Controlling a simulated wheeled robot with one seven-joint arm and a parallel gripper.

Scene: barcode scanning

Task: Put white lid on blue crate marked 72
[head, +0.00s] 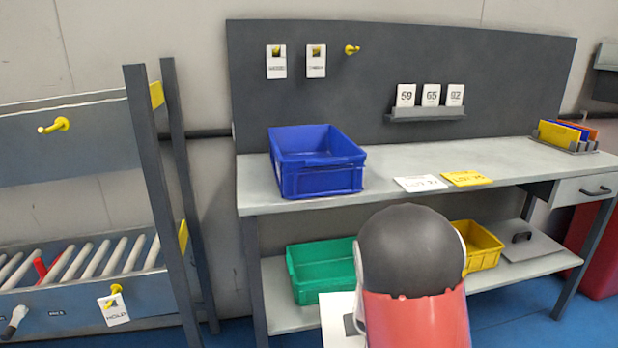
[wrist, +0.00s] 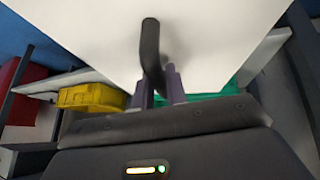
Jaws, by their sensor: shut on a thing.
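The blue crate (head: 322,181) stands open at the left end of the workbench top; I cannot read a number on it. My gripper (wrist: 160,84) is shut on the black handle (wrist: 150,40) of the white lid (wrist: 220,35) in the wrist view. The lid fills much of that view. In the head view only a part of the white lid (head: 336,312) shows, low in front of the bench and left of my arm. My arm hides the gripper and the rest of the lid there.
The workbench top (head: 400,160) bears a white card (head: 420,184) and a yellow card (head: 466,178) right of the crate. A green crate (head: 318,270), a yellow bin (head: 482,247) and a grey lid (head: 530,246) are on the lower shelf. A roller rack (head: 75,262) stands left.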

